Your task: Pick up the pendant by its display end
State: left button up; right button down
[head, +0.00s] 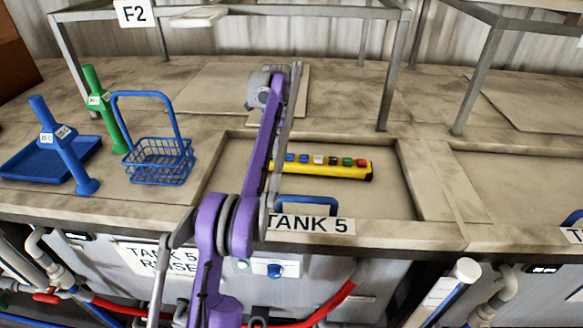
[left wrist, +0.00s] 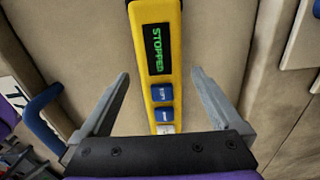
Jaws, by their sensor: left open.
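The yellow pendant (head: 330,170) lies in the recess behind the TANK 5 sign, with a row of coloured buttons on top. Its display end is hidden behind my purple left arm in the head view. In the left wrist view, the pendant (left wrist: 172,88) runs up the picture, with a dark display reading STOPPED in green and blue buttons below it. My left gripper (left wrist: 160,88) is open, one finger on each side of the pendant's line, with visible gaps on both sides. It holds nothing. Its fingers are hidden in the head view. My right gripper is not in view.
A blue wire basket (head: 160,162), blue and green upright handles, and a blue tray (head: 30,160) stand at left. A grey metal frame (head: 395,70) rises behind the recess. A blue handle (head: 308,201) stands near the TANK 5 sign (head: 312,225). The recess is clear right of the pendant.

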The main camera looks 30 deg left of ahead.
pick_arm(q)
notch_tip(320, 180, down, 4)
jog(key=shift+d+f+b, duration=0.1)
jog(key=shift+b, duration=0.4)
jog(key=shift+f, duration=0.25)
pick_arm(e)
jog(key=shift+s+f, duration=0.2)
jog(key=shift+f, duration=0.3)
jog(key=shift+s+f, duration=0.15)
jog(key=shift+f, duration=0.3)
pick_arm(q)
jog(key=shift+c, duration=1)
jog(key=c, duration=1.2)
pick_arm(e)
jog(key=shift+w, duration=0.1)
